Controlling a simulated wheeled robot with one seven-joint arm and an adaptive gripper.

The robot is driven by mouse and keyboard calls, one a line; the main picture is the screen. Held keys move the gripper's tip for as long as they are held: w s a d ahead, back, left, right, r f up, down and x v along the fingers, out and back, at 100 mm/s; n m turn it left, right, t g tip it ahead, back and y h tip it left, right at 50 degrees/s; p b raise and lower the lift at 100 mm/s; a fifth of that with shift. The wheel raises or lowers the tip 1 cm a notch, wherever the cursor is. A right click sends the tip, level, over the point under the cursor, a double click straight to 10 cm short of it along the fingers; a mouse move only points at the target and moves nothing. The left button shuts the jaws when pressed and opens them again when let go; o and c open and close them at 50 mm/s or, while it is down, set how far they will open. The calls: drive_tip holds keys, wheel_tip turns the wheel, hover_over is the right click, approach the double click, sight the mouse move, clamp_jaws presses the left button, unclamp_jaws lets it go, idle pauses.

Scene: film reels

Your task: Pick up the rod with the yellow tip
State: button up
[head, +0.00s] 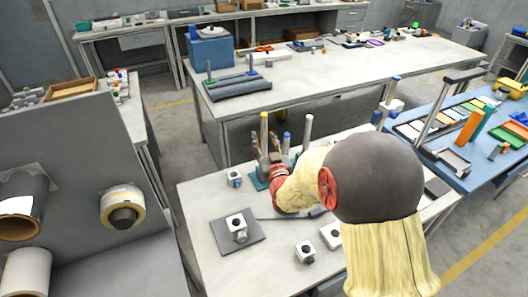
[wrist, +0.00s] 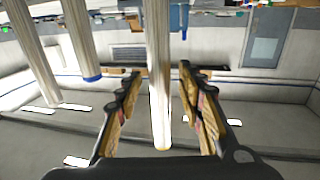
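The rod with the yellow tip (head: 264,128) stands upright at the left of a row of rods on a teal base (head: 257,183) on the near table. In the wrist view, a pale rod (wrist: 159,75) runs between my gripper's two fingers (wrist: 158,105), with gaps visible on both sides. By its place in the row it matches the yellow-tipped rod; its tip colour is faint there. My gripper (head: 268,150) is open around it in the head view. A blue-tipped rod (head: 286,138) and a plain grey rod (head: 307,132) stand to its right. The yellow rod's lower part is hidden.
A grey plate (head: 255,243) with a white block (head: 237,226) lies on the near table (head: 205,235), beside other small white blocks (head: 305,251). A blue table (head: 455,175) with coloured pieces stands right; a long bench (head: 340,75) stands behind.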

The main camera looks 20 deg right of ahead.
drive_tip(key=shift+c, duration=1.4)
clamp_jaws()
drive_tip(key=shift+r, duration=0.1)
